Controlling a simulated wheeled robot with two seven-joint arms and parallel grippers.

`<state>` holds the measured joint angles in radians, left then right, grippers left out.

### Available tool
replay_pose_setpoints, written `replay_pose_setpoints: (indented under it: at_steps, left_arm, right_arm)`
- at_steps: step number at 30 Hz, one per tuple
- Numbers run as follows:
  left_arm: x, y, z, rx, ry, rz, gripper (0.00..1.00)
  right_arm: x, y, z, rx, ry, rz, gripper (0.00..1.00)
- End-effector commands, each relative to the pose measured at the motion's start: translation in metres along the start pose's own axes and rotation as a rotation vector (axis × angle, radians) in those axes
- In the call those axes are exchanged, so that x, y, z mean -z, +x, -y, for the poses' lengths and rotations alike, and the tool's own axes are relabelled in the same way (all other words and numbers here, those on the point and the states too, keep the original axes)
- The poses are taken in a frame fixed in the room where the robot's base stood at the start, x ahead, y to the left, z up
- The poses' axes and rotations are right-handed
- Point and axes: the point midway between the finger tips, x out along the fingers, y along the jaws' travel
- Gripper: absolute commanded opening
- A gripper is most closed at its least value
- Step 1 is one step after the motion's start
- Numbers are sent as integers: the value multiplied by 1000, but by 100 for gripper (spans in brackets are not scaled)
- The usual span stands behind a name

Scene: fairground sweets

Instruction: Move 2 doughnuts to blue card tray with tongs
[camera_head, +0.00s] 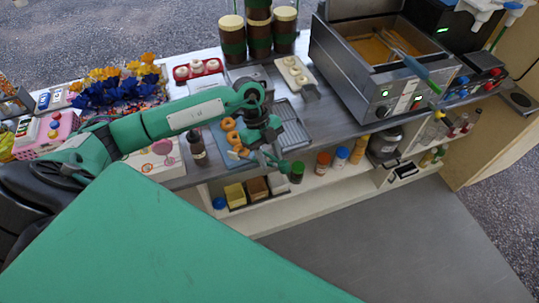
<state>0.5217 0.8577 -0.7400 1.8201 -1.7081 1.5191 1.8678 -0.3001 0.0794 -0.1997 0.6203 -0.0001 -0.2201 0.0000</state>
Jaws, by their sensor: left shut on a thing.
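My left gripper (266,155) reaches over the counter from the left, fingers pointing down near the counter's front edge. It is shut on a thin thing that looks like the tongs; the arm hides most of it. Orange-brown doughnuts (229,124) lie just left of the gripper, one (233,138) close behind another. They seem to be on or above a light blue tray (221,153), partly hidden by the arm and gripper. Whether the tongs touch a doughnut I cannot tell. My right gripper is not in view.
A grey metal rack tray (293,131) lies right of the gripper. A dark bottle (196,147) stands left of the blue tray. A fryer (383,67) stands at the right. Below the counter front, a shelf holds boxes (235,195) and several bottles (341,157).

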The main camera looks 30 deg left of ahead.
Motion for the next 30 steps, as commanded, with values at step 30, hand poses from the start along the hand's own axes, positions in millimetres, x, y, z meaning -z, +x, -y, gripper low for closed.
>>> replay_pose_setpoints:
  at_steps: [30]
  left_arm:
    - [32, -62, -2, 0, 0, 0, 12]
  right_arm:
    - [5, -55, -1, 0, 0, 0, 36]
